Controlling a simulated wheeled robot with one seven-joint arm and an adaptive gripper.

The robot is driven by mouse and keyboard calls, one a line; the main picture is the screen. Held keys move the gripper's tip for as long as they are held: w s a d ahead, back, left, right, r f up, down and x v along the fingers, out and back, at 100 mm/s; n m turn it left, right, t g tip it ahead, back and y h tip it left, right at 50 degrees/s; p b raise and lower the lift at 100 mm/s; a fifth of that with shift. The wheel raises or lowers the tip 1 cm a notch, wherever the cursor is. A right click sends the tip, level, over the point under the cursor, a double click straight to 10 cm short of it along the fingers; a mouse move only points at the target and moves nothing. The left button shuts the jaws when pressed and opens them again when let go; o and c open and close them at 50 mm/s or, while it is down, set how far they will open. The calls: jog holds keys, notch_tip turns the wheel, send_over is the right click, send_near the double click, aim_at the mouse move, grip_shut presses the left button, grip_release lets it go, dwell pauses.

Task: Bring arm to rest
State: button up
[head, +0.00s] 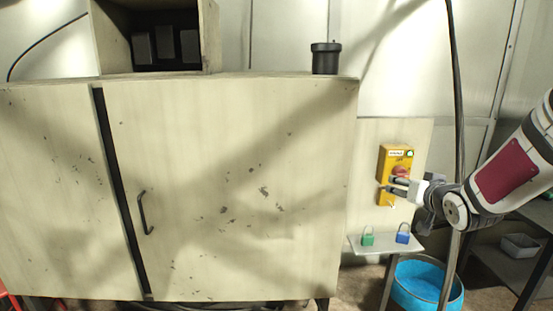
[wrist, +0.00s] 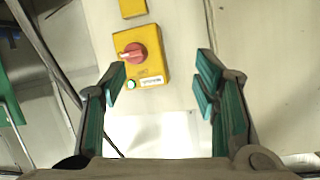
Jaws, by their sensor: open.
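My arm reaches in from the right in the head view. My gripper (head: 396,186) is at the wall panel, in front of the lower part of a yellow switch box (head: 385,157) with a red knob (head: 400,172). In the wrist view my gripper (wrist: 160,80) is open, with green-padded fingers apart and nothing between the pads. The yellow switch box (wrist: 153,67) and its red knob (wrist: 130,53) lie beyond the fingers, nearer the left one. I cannot tell whether a finger touches the box.
A small shelf (head: 358,247) below holds a green padlock (head: 367,240) and a blue padlock (head: 402,237). A blue tub (head: 418,288) stands underneath. A dark hanging cable (head: 457,80) passes close to my arm. A large cabinet (head: 220,180) fills the left.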

jog(key=s+a+r+n+g, duration=0.1)
jog(key=s+a, duration=0.4)
jog(key=s, duration=0.7)
jog(key=s+a+r+n+g, duration=0.1)
jog(key=s+a+g, duration=0.3)
jog(key=s, duration=0.7)
jog(key=s+a+r+n+g+y, duration=0.1)
jog(key=s+a, duration=0.4)
jog(key=s, duration=0.7)
jog(key=shift+s+a+r+g, duration=0.35)
jog(key=shift+r+g, duration=0.2)
jog(key=shift+g, duration=0.65)
